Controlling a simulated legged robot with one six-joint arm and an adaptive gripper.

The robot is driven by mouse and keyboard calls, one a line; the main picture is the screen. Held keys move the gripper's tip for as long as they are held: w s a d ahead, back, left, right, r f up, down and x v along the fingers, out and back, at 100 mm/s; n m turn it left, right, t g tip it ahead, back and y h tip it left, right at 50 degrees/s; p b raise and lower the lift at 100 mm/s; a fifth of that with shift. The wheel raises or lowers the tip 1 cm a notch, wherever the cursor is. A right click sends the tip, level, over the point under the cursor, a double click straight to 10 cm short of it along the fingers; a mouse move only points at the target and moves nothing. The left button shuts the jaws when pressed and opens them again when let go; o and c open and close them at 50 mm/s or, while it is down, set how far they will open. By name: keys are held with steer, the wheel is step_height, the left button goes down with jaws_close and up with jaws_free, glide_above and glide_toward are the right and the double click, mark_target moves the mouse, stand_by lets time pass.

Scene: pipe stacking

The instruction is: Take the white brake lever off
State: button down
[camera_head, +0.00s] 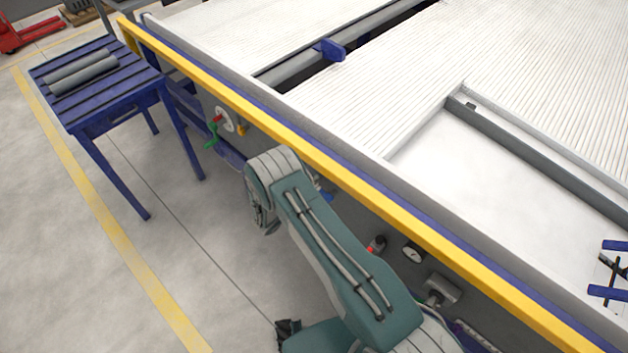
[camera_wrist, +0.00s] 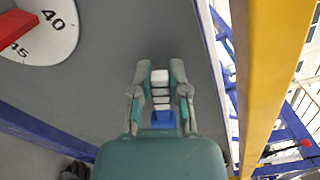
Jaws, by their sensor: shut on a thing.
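The white brake lever (camera_wrist: 160,88) shows in the wrist view as a pale, ribbed piece standing out from a grey panel. A blue part (camera_wrist: 163,119) sits at its lower end in the picture. My gripper (camera_wrist: 160,68) has one finger on each side of the white lever and is shut on it. In the head view my arm hides the lever and most of the gripper. I cannot tell whether the lever is still joined to the panel.
A white dial (camera_wrist: 38,30) with a red pointer is left of the gripper. A yellow rail (camera_wrist: 268,75) runs close on the right. A blue table (camera_head: 105,98) bears grey pipes (camera_head: 82,75). The floor (camera_head: 60,220) at left is clear.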

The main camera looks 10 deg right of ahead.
steer(key=shift+w+a+f+n, duration=0.1)
steer(key=shift+w+f+n, duration=0.15)
steer(key=shift+n, duration=0.35)
steer(key=shift+w+a+f+n, duration=0.1)
steer(key=shift+f+n, duration=0.25)
steer(key=shift+n, duration=0.25)
steer(key=shift+f, duration=0.1)
steer(key=c, duration=0.6)
jaws_free()
steer(key=shift+f, duration=0.1)
steer(key=shift+a, duration=0.1)
steer(key=shift+s, duration=0.1)
steer(key=v, duration=1.2)
